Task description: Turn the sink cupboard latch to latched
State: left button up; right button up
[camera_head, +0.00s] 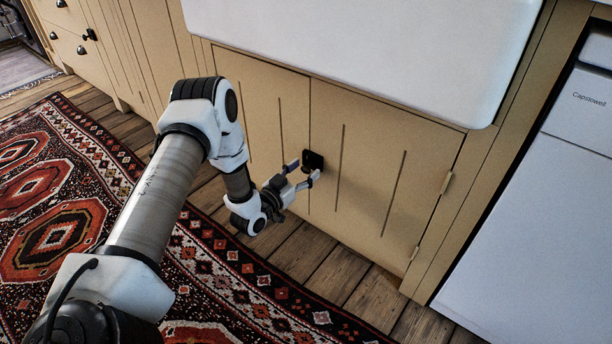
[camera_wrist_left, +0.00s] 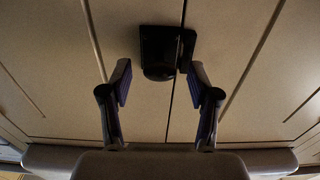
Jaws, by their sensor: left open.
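The sink cupboard (camera_head: 375,150) has two tan grooved doors below the white sink, and they look closed. Its black latch (camera_head: 313,160) sits at the seam between the doors. My left gripper (camera_head: 303,174) is open right in front of the latch. In the left wrist view the latch (camera_wrist_left: 159,50) is a dark plate with a rounded knob and a part reaching across the seam. The open fingers of my left gripper (camera_wrist_left: 159,80) stand on either side of and below the knob, with nothing between them. I cannot tell whether they touch it. My right gripper is not in view.
The white sink (camera_head: 360,45) overhangs the cupboard above my left arm. A white dishwasher (camera_head: 545,190) stands at the right. A red patterned rug (camera_head: 80,215) lies on the plank floor (camera_head: 330,275) at the left and front.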

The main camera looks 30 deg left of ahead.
pick_arm(q)
jog(key=shift+w, duration=0.65)
grip_shut()
jog(key=c, duration=1.2)
grip_release()
